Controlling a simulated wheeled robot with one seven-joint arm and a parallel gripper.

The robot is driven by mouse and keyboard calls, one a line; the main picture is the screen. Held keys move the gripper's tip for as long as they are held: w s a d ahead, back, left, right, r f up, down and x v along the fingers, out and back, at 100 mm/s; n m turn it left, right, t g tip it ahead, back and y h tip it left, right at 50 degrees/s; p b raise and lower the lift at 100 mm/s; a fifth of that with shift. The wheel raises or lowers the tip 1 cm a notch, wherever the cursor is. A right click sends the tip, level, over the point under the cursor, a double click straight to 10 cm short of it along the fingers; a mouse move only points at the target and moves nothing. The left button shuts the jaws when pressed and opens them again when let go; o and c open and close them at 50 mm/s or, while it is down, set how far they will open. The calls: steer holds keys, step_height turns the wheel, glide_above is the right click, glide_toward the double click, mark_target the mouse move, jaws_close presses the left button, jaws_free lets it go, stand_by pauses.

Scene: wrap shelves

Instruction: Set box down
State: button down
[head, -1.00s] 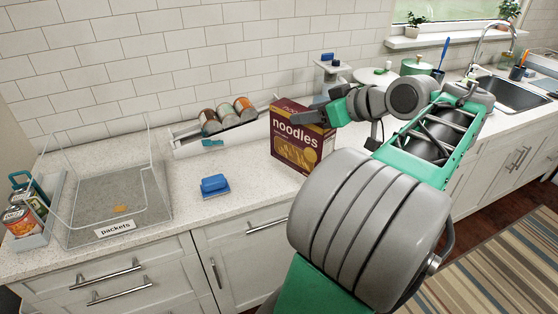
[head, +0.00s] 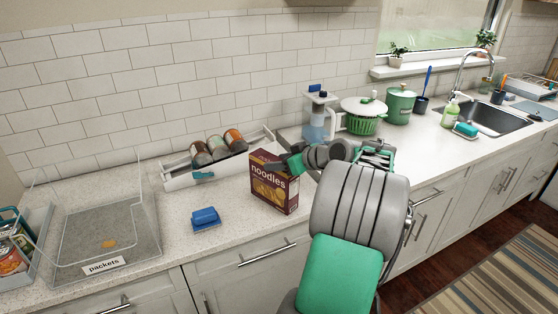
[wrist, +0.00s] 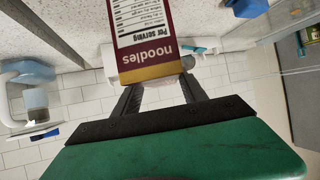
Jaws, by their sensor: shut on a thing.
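A dark maroon and yellow noodles box (head: 273,184) stands upright at the counter front, right of the blue sponge. In the head view its base looks at or very near the counter; I cannot tell whether it touches. My gripper (head: 290,163) reaches in from the right and is shut on the box near its top. In the wrist view the box (wrist: 145,38) sits between the two fingers of my gripper (wrist: 160,82), with its label side and noodles name showing. The box's far side is hidden.
A white rack (head: 190,177) with several cans lies behind the box. A blue sponge (head: 205,218) is to its left. A clear packets bin (head: 103,267) stands farther left. A green pot (head: 362,124) and a blue-white dispenser (head: 319,120) are behind right.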

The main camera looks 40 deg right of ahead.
steer(key=shift+f+b, duration=0.25)
steer(key=shift+b, duration=0.05)
steer(key=c, duration=0.6)
jaws_free()
steer(key=shift+r, duration=0.1)
